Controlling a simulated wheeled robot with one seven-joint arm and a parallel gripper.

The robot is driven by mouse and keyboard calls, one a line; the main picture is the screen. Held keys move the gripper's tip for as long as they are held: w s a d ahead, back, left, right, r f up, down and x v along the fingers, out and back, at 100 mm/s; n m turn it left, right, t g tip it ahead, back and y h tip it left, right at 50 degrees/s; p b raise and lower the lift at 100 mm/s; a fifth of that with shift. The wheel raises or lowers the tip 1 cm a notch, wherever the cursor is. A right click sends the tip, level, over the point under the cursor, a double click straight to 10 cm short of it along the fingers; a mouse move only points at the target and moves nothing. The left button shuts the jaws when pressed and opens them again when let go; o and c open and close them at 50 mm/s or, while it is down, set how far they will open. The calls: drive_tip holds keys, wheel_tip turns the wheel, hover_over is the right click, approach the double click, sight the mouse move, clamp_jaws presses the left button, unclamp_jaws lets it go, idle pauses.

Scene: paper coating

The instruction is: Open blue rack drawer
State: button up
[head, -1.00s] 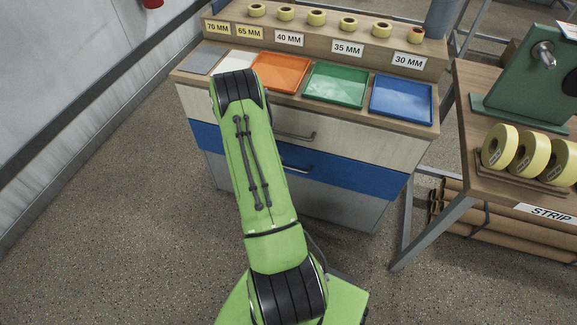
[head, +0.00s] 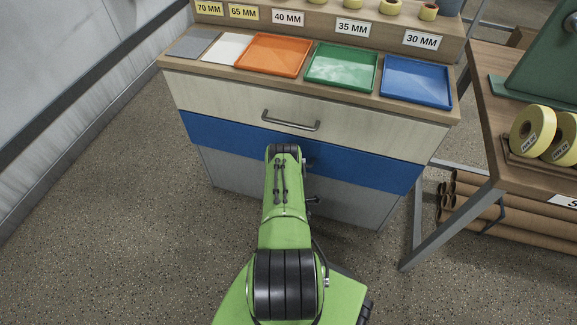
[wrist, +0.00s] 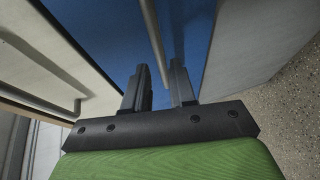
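The blue drawer (head: 370,168) is the middle drawer of the rack and looks shut, flush with its neighbours. In the wrist view its blue front (wrist: 200,30) fills the top middle. Its grey bar handle (wrist: 152,40) runs down toward the space between my gripper's fingers. My gripper (wrist: 160,78) is open, its two dark fingers apart and pointing at the blue front. Whether the handle is fully between the fingers I cannot tell. In the head view my arm hides the gripper and most of the handle.
A pale wood drawer (head: 210,95) with a bar handle (head: 290,121) is above, and a grey drawer (head: 345,200) is below. Orange (head: 272,55), green (head: 342,67) and blue (head: 415,82) trays lie on top. A table leg (head: 450,222) stands to the right. The floor at left is clear.

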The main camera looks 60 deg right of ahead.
drive_tip(key=b+x, duration=0.2)
drive_tip(key=x, duration=0.4)
drive_tip(key=shift+w+d, duration=0.1)
drive_tip(key=shift+w, duration=0.05)
clamp_jaws()
